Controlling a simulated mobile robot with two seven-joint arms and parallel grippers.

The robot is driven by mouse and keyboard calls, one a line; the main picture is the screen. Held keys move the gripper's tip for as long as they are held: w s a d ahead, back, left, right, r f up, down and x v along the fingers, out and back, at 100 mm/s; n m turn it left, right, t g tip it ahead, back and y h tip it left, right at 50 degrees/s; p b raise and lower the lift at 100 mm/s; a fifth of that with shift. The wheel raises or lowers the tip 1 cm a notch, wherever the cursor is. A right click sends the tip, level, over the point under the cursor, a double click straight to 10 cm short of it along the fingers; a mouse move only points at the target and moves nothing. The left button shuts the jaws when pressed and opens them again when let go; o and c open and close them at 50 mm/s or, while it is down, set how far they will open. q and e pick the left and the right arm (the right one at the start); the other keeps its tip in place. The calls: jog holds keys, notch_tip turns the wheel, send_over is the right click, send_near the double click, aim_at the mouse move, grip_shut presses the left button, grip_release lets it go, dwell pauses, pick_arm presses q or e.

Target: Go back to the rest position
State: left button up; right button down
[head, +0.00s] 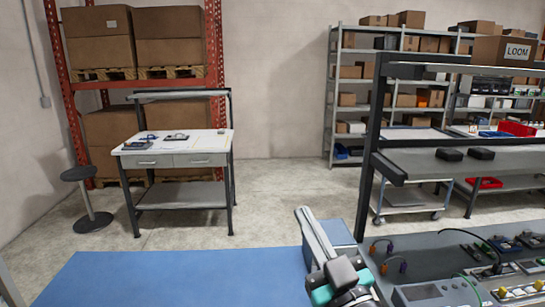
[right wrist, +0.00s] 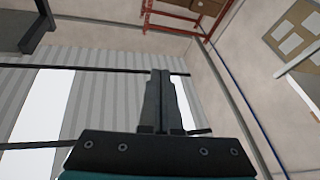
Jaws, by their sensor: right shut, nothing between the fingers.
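My right gripper (head: 341,271) is low in the head view, right of the middle, dark with teal parts around it. It is beside the left end of the grey workbench (head: 425,257). In the right wrist view its two dark fingers (right wrist: 159,100) are together with nothing between them, and they point up toward the ceiling. My left gripper is not in view.
A blue mat (head: 180,275) covers the floor in front, with bare floor beyond. A blue box (head: 338,232) is just behind my right arm. The bench's dark upright (head: 370,165) and shelf (head: 470,165) rise to the right. Electronic parts lie on the bench.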

jog(key=s+d+f+m+g+h, duration=0.25)
jog(key=d+f+g+h, duration=0.2)
jog(key=f, duration=0.45)
jog(key=s+d+f+m+g+h, duration=0.25)
jog(key=d+f+h, duration=0.2)
jog(key=f, duration=0.45)
jog(key=s+d+f+g+y, duration=0.1)
jog(key=s+f+g, duration=0.4)
jog(key=s+f, duration=0.3)
jog(key=s+d+f+g+y, duration=0.1)
jog(key=s+f+g, duration=0.45)
jog(key=s, duration=0.55)
notch_tip(320, 180, down, 32)
jog(key=s+b, duration=0.2)
jog(key=b, duration=0.8)
jog(key=s+d+f+g+b, duration=0.1)
jog(key=s+f+b, duration=0.2)
jog(key=s+f, duration=0.4)
jog(key=s+d+f+n+g+b, duration=0.1)
jog(key=s+f+b, duration=0.3)
jog(key=f, duration=0.9)
jog(key=s, duration=0.3)
jog(key=shift+s+d+f+h, duration=0.15)
jog(key=shift+s+f+h, duration=0.1)
jog(key=shift+s+h, duration=0.1)
